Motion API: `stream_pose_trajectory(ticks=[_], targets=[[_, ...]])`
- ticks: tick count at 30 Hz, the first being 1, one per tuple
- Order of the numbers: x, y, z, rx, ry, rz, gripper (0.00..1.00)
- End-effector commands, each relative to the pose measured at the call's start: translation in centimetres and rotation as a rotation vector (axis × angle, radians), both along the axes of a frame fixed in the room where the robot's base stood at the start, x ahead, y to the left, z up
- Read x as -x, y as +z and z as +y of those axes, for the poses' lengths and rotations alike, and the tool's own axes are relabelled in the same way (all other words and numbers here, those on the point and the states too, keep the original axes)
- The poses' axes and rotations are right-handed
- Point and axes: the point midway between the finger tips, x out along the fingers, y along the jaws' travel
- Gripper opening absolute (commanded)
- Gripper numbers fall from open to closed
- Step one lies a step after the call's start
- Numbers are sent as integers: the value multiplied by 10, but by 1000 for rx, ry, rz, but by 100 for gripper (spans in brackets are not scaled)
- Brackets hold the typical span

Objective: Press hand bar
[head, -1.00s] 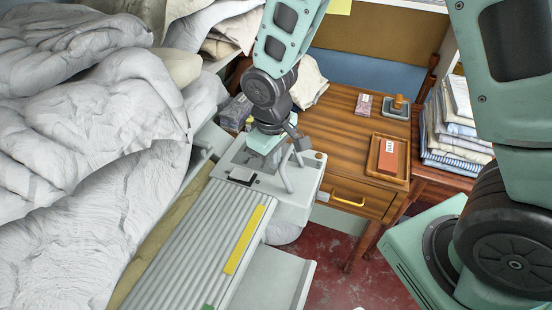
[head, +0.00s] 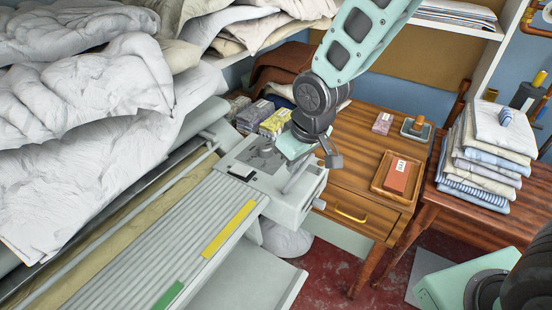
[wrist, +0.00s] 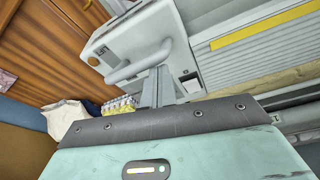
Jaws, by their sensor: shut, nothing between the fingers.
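The rotary ironer shows at the left and centre of the head view, with a pale grey end housing (head: 290,208). A long thin pale bar (head: 120,222) runs along the front of the padded roll; I cannot tell for sure whether this is the hand bar. A grey bent handle stands on the end housing and shows clearly in the wrist view (wrist: 138,64). My gripper (head: 334,160) is shut and empty, above the housing's right side.
White bedding (head: 85,130) is heaped over the left side. Folded cloths (head: 485,160) are stacked at right. Yellow boxes (head: 275,122) stand behind the housing.

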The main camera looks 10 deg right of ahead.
Motion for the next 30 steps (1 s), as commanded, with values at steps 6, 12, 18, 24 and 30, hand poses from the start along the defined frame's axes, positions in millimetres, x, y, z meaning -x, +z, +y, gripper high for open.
stream_pose_trajectory(ticks=[6,12,18,24,30], targets=[[4,-4,-3,6,-2,9,0],[6,-6,-5,9,-4,16,0],[5,-6,-6,10,-7,16,0],[5,-7,-7,10,-9,17,0],[0,-3,-6,9,-11,14,0]])
